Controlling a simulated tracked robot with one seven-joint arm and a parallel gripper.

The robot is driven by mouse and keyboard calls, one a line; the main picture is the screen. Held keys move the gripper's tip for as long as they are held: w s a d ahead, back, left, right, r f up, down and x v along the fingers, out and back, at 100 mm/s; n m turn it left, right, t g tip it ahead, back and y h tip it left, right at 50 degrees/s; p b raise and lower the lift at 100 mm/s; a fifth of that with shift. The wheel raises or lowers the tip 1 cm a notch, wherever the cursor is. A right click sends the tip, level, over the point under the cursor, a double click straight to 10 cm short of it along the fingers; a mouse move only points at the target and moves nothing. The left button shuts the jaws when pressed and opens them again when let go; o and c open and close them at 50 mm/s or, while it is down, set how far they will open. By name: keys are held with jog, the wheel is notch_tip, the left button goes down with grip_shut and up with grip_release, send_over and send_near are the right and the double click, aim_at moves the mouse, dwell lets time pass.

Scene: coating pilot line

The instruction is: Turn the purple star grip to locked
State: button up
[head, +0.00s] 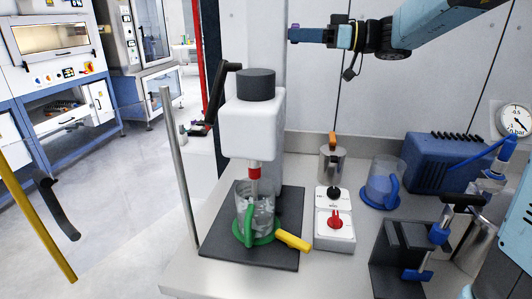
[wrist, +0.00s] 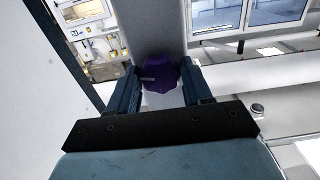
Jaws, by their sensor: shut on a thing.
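The purple star grip (wrist: 159,76) shows in the wrist view between the two blue fingers of my gripper (wrist: 160,88), which is shut on it. A pale bar or mark shows on the left of the grip's face. A wide grey upright surface lies behind it. In the head view my gripper (head: 291,35) is at the top, level, pointing left beside the grey column (head: 265,40) of the stirring stand. Only a tiny bit of purple shows at its tip there. The lock markings cannot be seen.
Below stand the white stirrer head (head: 252,130) with its black cap, a green-handled glass beaker (head: 243,215), a control box with a red knob (head: 335,232), a steel jug (head: 332,163), a blue-handled jug (head: 381,185) and a blue unit (head: 440,165). The wall is close behind.

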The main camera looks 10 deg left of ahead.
jog(key=shift+c, duration=0.4)
jog(key=m, duration=1)
jog(key=shift+r, duration=0.1)
jog(key=m, duration=1)
dwell(0.3)
jog(key=o, duration=1.3)
